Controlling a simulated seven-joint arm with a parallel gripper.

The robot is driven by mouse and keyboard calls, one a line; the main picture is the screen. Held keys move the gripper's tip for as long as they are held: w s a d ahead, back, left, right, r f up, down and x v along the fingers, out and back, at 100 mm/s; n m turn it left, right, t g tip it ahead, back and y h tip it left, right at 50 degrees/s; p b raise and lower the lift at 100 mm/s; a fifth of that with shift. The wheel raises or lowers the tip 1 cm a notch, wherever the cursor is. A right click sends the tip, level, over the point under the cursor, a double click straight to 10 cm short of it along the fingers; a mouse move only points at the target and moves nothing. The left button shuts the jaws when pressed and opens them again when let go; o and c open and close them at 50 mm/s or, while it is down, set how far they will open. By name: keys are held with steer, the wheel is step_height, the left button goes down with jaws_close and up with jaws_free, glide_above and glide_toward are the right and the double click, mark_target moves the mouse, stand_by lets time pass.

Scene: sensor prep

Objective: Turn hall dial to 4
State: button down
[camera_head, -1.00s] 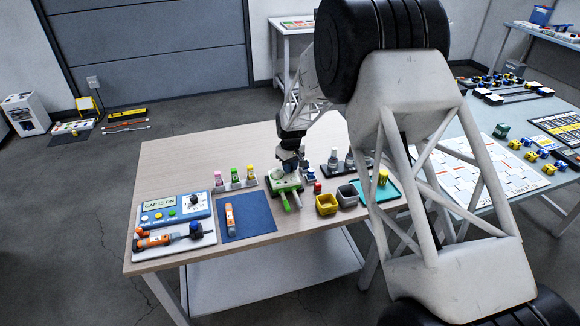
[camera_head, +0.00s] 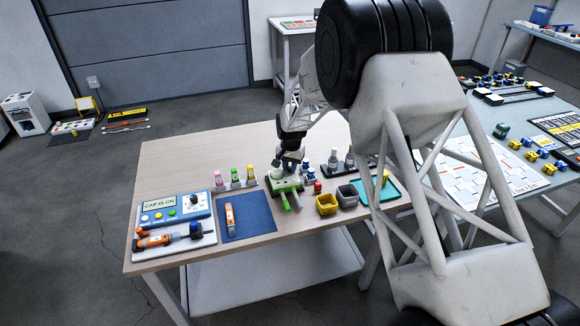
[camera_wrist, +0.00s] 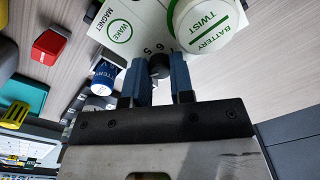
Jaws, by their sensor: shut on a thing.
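My gripper (camera_wrist: 161,88) has its two blue fingers shut on a small black dial knob (camera_wrist: 158,66). The knob is at the edge of a white panel (camera_wrist: 138,45) with printed numbers, of which 5 and 6 show beside the knob. The panel also bears a green-ringed "WAKE" button, the word "MAGNET" and a round white "BATTERY TWIST" cap (camera_wrist: 208,22). In the head view, my gripper (camera_head: 288,170) is down at the green-based device (camera_head: 284,186) on the wooden table. The knob's pointer cannot be made out.
A blue console (camera_head: 172,211) reading "CAP IS ON" stands at the left. A blue mat (camera_head: 250,220), yellow bin (camera_head: 326,204), grey bin (camera_head: 348,195) and teal tray (camera_head: 392,188) lie around. A red block (camera_wrist: 48,46) and blue cylinder (camera_wrist: 104,78) are near the panel.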

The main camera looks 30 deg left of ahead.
mark_target(290, 168)
steer(key=shift+m, duration=1.8)
steer(key=c, duration=1)
jaws_free()
steer(key=shift+o, duration=0.2)
steer(key=shift+r, duration=0.2)
steer(key=shift+d+r, duration=0.1)
steer(key=shift+r, duration=3.65)
